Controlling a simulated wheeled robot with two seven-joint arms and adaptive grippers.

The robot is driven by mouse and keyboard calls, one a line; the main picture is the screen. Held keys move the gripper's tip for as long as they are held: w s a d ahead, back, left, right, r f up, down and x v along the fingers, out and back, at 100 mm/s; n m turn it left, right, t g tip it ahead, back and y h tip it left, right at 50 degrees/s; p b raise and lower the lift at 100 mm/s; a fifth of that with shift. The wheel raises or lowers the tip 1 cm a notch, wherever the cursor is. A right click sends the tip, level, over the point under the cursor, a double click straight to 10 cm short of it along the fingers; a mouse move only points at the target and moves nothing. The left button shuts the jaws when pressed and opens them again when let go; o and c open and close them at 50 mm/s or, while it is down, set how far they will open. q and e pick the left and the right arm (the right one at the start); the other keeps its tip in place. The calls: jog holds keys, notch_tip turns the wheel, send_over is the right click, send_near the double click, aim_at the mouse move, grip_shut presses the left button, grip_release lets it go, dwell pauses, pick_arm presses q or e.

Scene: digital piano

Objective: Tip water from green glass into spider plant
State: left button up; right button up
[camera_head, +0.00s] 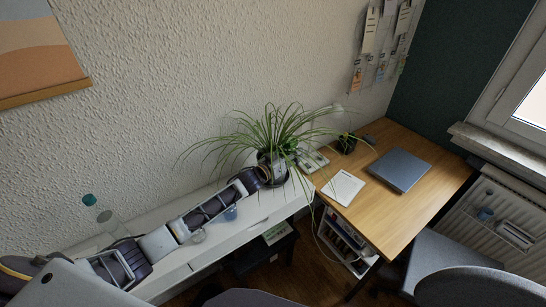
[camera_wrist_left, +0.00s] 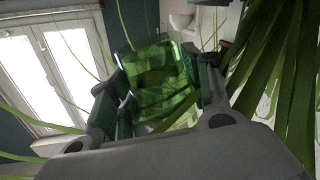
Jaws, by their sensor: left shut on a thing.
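The spider plant (camera_head: 285,130) stands in a dark pot at the far right end of the white piano, its long leaves arching out all around. In the left wrist view its leaves (camera_wrist_left: 285,75) fill the right side and a few cross the left. My left gripper (camera_wrist_left: 162,80) is shut on the green glass (camera_wrist_left: 160,75), a see-through green tumbler between its fingers. In the head view my left arm runs along the piano to the plant. The gripper and glass are mostly hidden there among the leaves. I cannot tell the glass's exact tilt or see water. My right gripper is not in view.
The white piano (camera_head: 255,208) runs along the wall. A wooden desk (camera_head: 415,205) at right holds a closed laptop (camera_head: 398,170) and a white tablet-like item (camera_head: 343,187).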

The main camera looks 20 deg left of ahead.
pick_arm(q)
jog(key=shift+a+f+n+b, duration=0.2)
jog(key=shift+f+n+b, duration=0.05)
jog(key=shift+n+b, duration=0.15)
jog(key=shift+w+a+r+n, duration=0.2)
jog(key=shift+r+n, duration=0.15)
jog(key=shift+n, duration=0.15)
jog(key=shift+a+r+n, duration=0.1)
jog(key=shift+a+n, duration=0.15)
jog(key=shift+n, duration=0.25)
jog(key=shift+w+a+f+n+b, duration=0.15)
jog(key=shift+a+f+n+b, duration=0.2)
jog(key=shift+n+b, duration=0.4)
jog(key=shift+w+r+n+t, duration=0.1)
jog(key=shift+r+n+t, duration=0.2)
jog(key=shift+r+n, duration=0.35)
jog(key=shift+n, duration=0.3)
jog(key=shift+f+n, duration=0.2)
jog(key=shift+n, duration=0.1)
jog(key=shift+b, duration=0.35)
